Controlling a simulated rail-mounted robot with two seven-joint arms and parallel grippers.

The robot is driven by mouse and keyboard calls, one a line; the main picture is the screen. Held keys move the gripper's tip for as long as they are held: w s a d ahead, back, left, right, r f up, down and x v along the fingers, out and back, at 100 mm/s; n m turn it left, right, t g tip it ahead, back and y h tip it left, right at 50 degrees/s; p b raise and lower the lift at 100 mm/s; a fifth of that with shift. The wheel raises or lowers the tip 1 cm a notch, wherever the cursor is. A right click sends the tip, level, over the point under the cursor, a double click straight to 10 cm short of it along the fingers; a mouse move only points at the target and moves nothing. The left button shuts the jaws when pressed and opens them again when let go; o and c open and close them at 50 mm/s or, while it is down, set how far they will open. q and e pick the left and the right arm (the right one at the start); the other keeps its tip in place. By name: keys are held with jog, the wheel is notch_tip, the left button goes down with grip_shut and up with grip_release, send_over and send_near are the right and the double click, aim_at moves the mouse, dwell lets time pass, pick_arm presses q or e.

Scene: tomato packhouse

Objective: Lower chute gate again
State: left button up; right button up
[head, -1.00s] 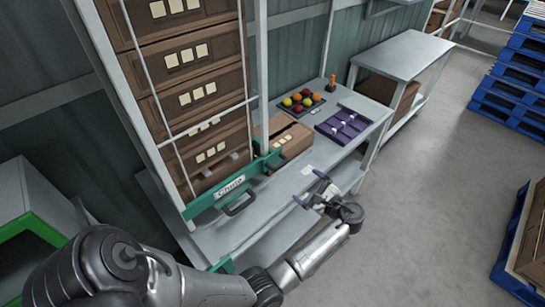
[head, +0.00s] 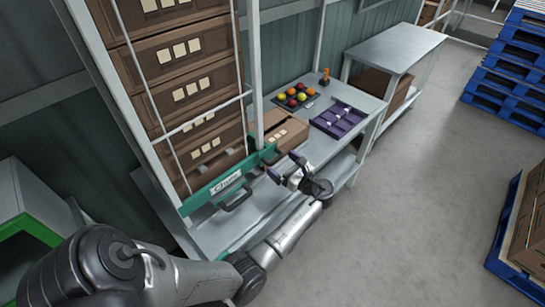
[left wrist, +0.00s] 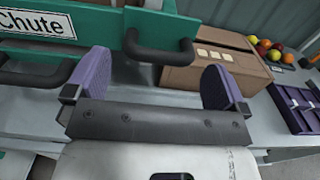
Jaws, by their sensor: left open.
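The green chute gate (head: 199,200), with a white "Chute" label, lies across the foot of the stack of brown cartons. It also shows in the left wrist view (left wrist: 107,22). One black handle (head: 237,198) sits under the label. A second black handle (left wrist: 160,54) sits near the gate's right end. My left gripper (head: 286,166) is open and empty in front of that right-end handle. In the left wrist view, the handle lies ahead between the two purple fingers (left wrist: 158,82), with no visible contact. My right gripper is not in view.
A brown carton (head: 284,135) stands on the grey bench just beyond the gate. Further along are a tray of tomatoes (head: 296,97), a purple divided tray (head: 339,120) and an orange-topped tool (head: 325,76). Blue pallets (head: 510,85) stand right; the floor between is clear.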

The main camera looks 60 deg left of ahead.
pick_arm(q)
jog(key=shift+x, duration=2.55)
jog(key=shift+c, duration=0.8)
jog(key=c, duration=0.8)
notch_tip(320, 180, down, 10)
jog(key=b, duration=0.3)
jog(key=shift+f+b, duration=0.2)
jog(key=shift+b, duration=0.15)
jog(key=shift+s+f, duration=0.1)
jog(key=shift+f, duration=0.25)
jog(key=o, duration=1)
jog(key=shift+c, duration=0.2)
